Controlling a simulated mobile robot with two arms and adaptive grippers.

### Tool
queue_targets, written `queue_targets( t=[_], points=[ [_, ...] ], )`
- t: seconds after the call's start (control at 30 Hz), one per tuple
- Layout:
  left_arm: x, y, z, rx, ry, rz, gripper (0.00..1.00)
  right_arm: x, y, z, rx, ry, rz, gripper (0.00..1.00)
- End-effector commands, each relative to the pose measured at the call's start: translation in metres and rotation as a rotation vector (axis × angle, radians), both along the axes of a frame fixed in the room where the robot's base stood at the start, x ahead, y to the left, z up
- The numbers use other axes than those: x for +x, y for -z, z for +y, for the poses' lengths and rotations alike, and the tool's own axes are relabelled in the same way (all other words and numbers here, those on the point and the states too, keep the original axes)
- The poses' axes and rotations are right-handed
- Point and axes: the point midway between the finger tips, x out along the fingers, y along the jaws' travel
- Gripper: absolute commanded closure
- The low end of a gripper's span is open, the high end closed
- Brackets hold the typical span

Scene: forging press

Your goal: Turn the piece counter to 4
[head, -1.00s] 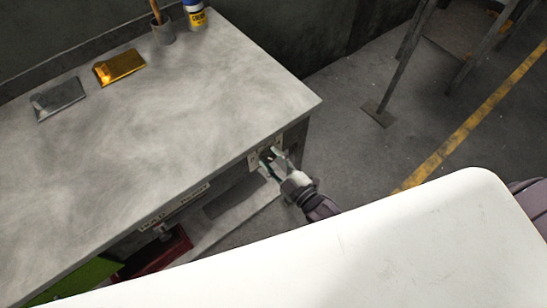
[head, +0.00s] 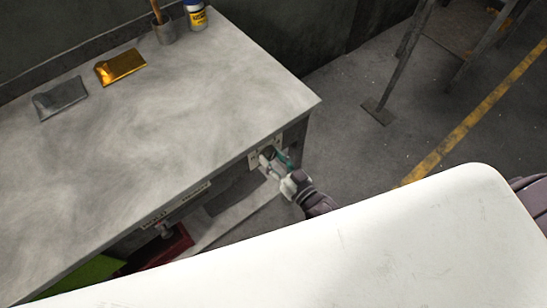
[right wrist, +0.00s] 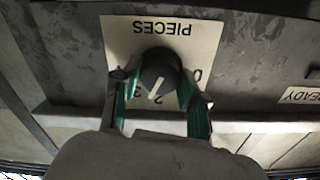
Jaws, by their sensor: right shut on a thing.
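The piece counter is a dark round knob (right wrist: 158,72) on a pale plate (right wrist: 205,35) marked PIECES, which appears upside down in the right wrist view. The knob's white pointer line slants down and left in that view, towards the printed 2; a 0 shows at the right, and the other marks are partly hidden. My right gripper (right wrist: 160,92) is shut on the knob, its green-padded fingers on either side. In the head view my right gripper (head: 272,160) is at the bench's front panel near the right corner. My left gripper is not in view.
The grey bench top (head: 190,120) holds a gold packet (head: 120,67), a grey packet (head: 60,98), a cup (head: 164,32) and a bottle (head: 196,16). A READY label (right wrist: 301,97) is beside the counter plate. A red object (head: 165,252) is below the bench top.

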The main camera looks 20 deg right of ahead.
Motion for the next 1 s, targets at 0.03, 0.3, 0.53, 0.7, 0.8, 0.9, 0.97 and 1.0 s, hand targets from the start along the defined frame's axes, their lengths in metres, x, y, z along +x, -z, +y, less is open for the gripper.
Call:
queue_targets(
  t=[0.03, 0.3, 0.53, 0.7, 0.8, 0.9, 0.97, 1.0],
  points=[
    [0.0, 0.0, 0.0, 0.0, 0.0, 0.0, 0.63, 0.004, -0.005, 0.001, 0.043, 0.0, 0.004, 0.92],
    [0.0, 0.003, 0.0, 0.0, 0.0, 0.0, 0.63, 0.004, -0.005, 0.001, 0.285, -0.002, 0.09, 0.92],
    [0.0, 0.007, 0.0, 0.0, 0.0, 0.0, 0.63, 0.004, -0.005, 0.001, 0.49, -0.003, 0.164, 0.92],
    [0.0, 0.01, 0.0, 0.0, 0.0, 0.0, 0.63, 0.004, -0.004, 0.001, 0.633, -0.005, 0.217, 0.92],
    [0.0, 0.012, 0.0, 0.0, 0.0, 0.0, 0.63, 0.004, -0.005, 0.001, 0.706, -0.006, 0.243, 0.92],
    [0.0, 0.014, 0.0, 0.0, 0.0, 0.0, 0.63, 0.004, -0.004, 0.001, 0.772, -0.006, 0.267, 0.92],
    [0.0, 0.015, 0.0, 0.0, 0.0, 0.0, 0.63, 0.004, -0.005, 0.001, 0.806, -0.006, 0.279, 0.92],
    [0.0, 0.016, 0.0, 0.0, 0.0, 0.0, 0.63, 0.004, -0.005, 0.001, 0.828, -0.006, 0.287, 0.92]
  ],
)
